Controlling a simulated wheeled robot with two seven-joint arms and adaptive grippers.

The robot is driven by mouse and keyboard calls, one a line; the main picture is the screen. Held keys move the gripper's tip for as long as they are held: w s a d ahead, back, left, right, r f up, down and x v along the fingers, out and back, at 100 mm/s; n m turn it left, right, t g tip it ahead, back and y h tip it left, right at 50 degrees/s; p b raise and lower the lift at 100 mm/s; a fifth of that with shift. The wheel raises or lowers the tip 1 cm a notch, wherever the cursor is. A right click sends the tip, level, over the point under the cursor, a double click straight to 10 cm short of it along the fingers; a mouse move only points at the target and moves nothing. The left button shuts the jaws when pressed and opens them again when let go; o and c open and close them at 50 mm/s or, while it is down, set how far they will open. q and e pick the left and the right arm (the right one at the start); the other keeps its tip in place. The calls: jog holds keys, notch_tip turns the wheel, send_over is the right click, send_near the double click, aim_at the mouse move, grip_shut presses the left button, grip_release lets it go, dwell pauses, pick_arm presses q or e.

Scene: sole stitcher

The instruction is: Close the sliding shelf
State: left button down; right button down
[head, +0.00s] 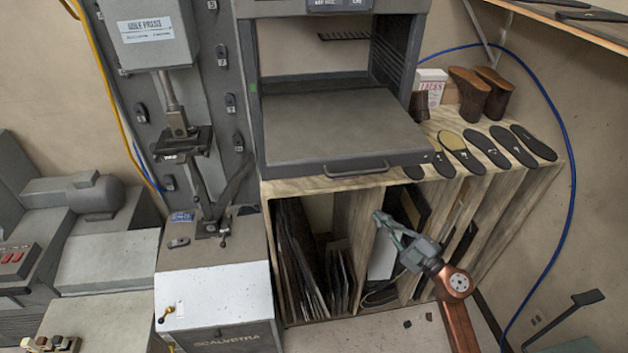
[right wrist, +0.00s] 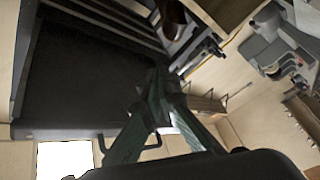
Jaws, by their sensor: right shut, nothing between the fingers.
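The sliding shelf (head: 345,125) is a flat grey tray, pulled out of a dark grey cabinet (head: 388,60) that stands on the wooden workbench. Its front edge, with a bar handle (head: 357,168), overhangs the bench front. My right gripper (head: 380,218) is below and slightly right of the handle, in front of the bench's compartments and apart from the shelf. Its fingers are shut and empty. In the right wrist view the gripper (right wrist: 158,78) shows beside a large dark panel (right wrist: 85,75), apparently the shelf's underside. My left gripper is not in view.
Shoe soles (head: 487,148) and brown boots (head: 484,92) sit on the bench (head: 545,180) right of the cabinet. Upright sheets (head: 300,255) fill the compartments below. A grey press machine (head: 165,110) stands at the left. Open floor (head: 375,335) lies before the bench.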

jog(key=s+a+r+n+g+y+p, duration=0.1)
jog(key=s+a+r+n+g, duration=0.1)
jog(key=s+a+r+n, duration=0.5)
jog(key=s+a+r+n+g+y+p, duration=0.1)
jog(key=s+a+r+n+g, duration=0.25)
jog(key=r, duration=0.55)
jog(key=w+a+t+p, duration=0.1)
jog(key=w+a+p, duration=0.1)
jog(key=w+a, duration=0.6)
jog(key=shift+w+a+m+p, duration=0.25)
jog(key=shift+a+m+p, duration=0.05)
jog(key=shift+a+m, duration=0.1)
jog(key=shift+d, duration=0.1)
